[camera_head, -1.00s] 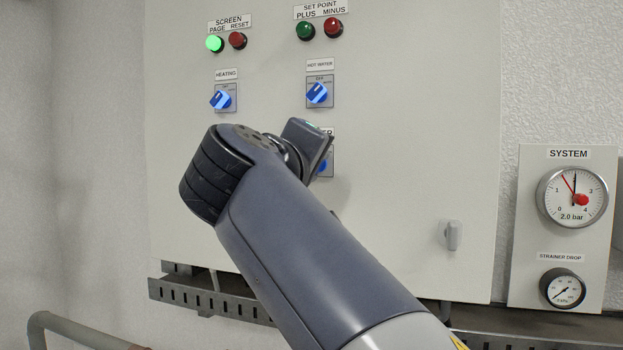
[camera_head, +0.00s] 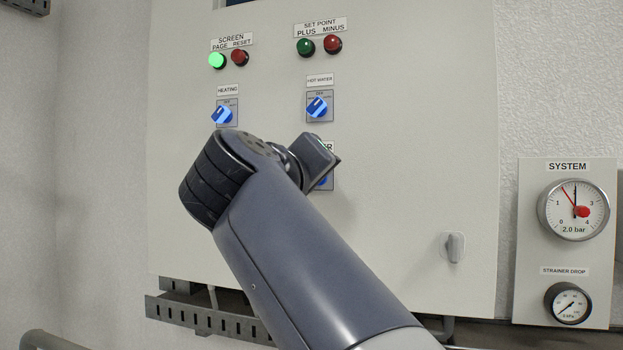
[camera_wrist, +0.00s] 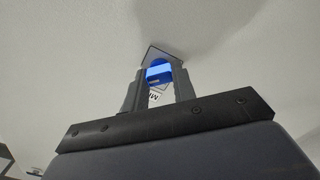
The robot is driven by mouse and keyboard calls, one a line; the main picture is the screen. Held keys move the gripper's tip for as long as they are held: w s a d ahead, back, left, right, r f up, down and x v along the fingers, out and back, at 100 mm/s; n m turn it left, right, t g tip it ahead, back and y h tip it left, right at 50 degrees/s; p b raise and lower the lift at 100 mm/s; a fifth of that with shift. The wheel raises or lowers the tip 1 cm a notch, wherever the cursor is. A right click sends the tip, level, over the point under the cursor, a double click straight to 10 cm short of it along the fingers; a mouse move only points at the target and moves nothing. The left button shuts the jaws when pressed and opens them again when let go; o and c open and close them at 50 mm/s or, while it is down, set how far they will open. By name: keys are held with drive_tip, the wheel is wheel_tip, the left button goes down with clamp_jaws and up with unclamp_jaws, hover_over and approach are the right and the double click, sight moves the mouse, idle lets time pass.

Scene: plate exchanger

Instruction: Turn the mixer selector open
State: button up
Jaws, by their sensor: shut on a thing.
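The mixer selector is a blue knob on a small grey plate on the cabinet front. In the head view only a sliver of the mixer selector (camera_head: 322,181) shows past my arm, and its label is partly covered. In the wrist view the blue knob (camera_wrist: 158,72) sits between the two fingers of my gripper (camera_wrist: 159,82), which is shut on it. Part of the label shows between the fingers. My wrist and arm hide the knob's pointer in the head view, so its exact setting cannot be told.
Above are the heating knob (camera_head: 222,115) and the hot water knob (camera_head: 317,107), close to my wrist. Higher up are a lit green button (camera_head: 217,61) and other buttons. A grey latch (camera_head: 453,247) and the system gauge (camera_head: 573,210) are to the right. A slotted tray (camera_head: 208,315) runs below.

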drive_tip(key=o, duration=1)
drive_tip(key=b+v, duration=0.1)
drive_tip(key=v, duration=0.9)
drive_tip(key=shift+s+a, duration=0.15)
drive_tip(key=shift+s, duration=0.2)
drive_tip(key=shift+w, duration=0.15)
drive_tip(key=p+x, duration=0.1)
drive_tip(key=x, duration=0.9)
drive_tip(key=shift+w, duration=0.25)
drive_tip(key=shift+s, duration=0.1)
